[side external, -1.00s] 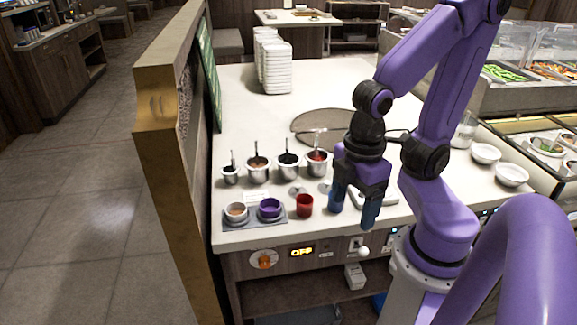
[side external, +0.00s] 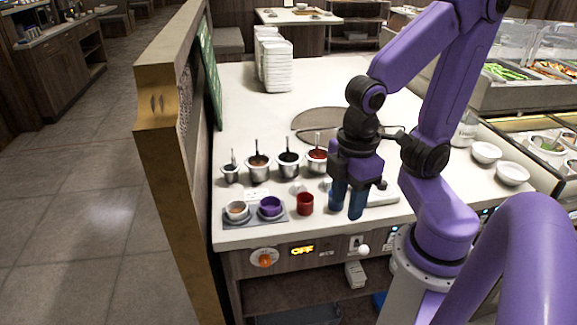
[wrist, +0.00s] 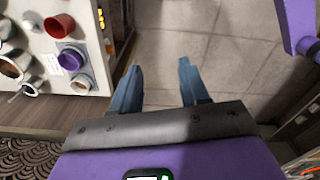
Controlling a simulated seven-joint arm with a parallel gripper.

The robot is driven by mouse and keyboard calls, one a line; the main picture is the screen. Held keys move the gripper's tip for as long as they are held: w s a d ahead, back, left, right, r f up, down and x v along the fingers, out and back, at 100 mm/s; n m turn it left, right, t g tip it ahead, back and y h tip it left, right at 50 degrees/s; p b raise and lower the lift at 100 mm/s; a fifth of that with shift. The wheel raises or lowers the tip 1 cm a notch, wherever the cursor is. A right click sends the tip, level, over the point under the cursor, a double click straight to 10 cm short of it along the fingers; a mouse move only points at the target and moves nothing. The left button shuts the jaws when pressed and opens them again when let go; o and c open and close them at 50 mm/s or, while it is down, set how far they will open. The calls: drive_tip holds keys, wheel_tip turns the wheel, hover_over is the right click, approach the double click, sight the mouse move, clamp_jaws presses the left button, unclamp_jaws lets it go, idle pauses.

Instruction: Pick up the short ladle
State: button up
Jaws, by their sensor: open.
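Taller handles rise from the other pots, such as the second pot (side external: 258,172).
A red cup (side external: 305,204) stands left of my gripper. A grey tray (side external: 240,220) holds a pale-filled cup (side external: 237,210) and a purple cup (side external: 270,207). Stacked white dishes (side external: 276,70) stand behind. A wooden partition (side external: 172,150) borders the counter's left side.

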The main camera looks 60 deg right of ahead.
drive_tip(key=w+r+m, duration=0.3)
drive_tip(key=w+m, duration=0.3)
drive_tip(key=w, duration=0.8)
drive_tip(key=m, duration=1.5)
hover_over(288, 147)
drive_tip(key=f, duration=1.3)
drive_tip(key=shift+w+d+f, duration=0.15)
drive_tip(key=shift+w+d, duration=0.15)
drive_tip(key=shift+d, duration=0.05)
drive_tip(key=shift+s+a+f, duration=0.1)
drive_tip(key=shift+f, duration=1.2)
drive_tip(key=shift+a+f, duration=0.1)
drive_tip(key=shift+f, duration=1.2)
clamp_jaws()
